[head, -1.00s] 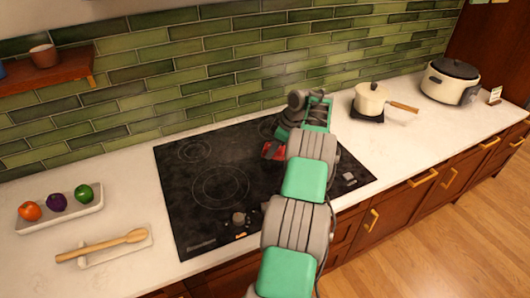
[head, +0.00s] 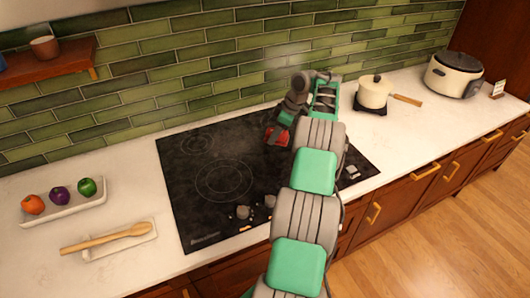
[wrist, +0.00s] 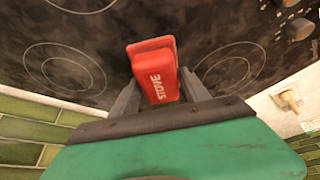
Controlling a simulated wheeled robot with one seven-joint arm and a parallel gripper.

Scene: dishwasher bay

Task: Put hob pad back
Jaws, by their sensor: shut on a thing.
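The hob pad is a red block marked "STOVE" (wrist: 157,72), upright between my fingers in the wrist view. My gripper (wrist: 160,92) is shut on it, with one dark finger at each side. In the head view the pad (head: 277,136) shows as a small red patch below my gripper, over the back right part of the black hob (head: 205,190). My arm hides part of the hob's right side. I cannot tell whether the pad touches the glass.
Knobs (head: 243,212) stand at the hob's front edge. A cream pot (head: 373,93) with a wooden handle stands to the right, a rice cooker (head: 453,78) beyond. A wooden spoon (head: 105,240) and a fruit tray (head: 62,216) lie left. The tiled wall (head: 190,75) closes the back.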

